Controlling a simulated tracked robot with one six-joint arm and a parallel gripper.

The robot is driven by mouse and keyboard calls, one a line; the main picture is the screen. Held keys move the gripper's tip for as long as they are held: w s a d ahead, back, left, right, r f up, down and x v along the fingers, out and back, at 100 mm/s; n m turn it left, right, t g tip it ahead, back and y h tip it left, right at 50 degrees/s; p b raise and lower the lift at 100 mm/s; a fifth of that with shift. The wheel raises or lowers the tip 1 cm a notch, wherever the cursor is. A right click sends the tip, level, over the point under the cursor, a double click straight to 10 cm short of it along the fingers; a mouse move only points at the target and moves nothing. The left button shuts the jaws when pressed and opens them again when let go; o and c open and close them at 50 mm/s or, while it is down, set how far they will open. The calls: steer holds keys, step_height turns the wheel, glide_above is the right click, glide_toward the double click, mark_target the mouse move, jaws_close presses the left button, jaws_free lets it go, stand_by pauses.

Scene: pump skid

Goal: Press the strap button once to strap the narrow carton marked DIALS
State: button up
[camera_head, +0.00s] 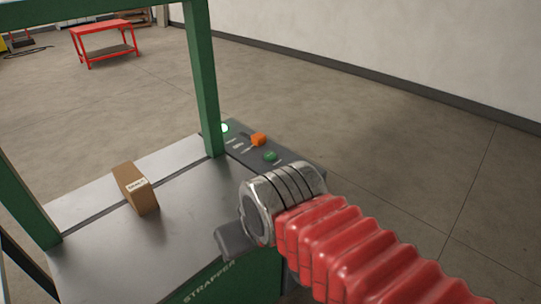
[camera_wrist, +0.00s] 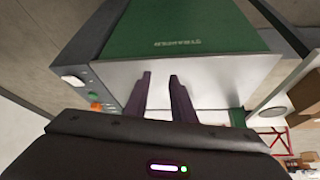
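A narrow brown carton (camera_head: 137,190) with a white label stands on the metal top of the green strapper (camera_head: 100,262), near the slot across it. The label is too small to read surely. The control panel (camera_head: 241,150) at the machine's right side carries a green button (camera_head: 270,156), an orange knob (camera_head: 258,139) and a lit pale lamp (camera_head: 224,128). The panel's small lettering is unreadable. My gripper (camera_head: 228,240) is over the machine's near right part, apart from the panel's controls. In the wrist view its dark fingers (camera_wrist: 160,74) are apart with nothing between them.
The strapper's green frame (camera_head: 203,80) rises beyond the panel and at the left. A red table (camera_head: 104,43) stands far back. The floor right of the machine is clear up to the wall. Brown cartons (camera_wrist: 306,92) show at the wrist view's right edge.

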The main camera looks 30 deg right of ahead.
jaws_close()
stand_by(0.8)
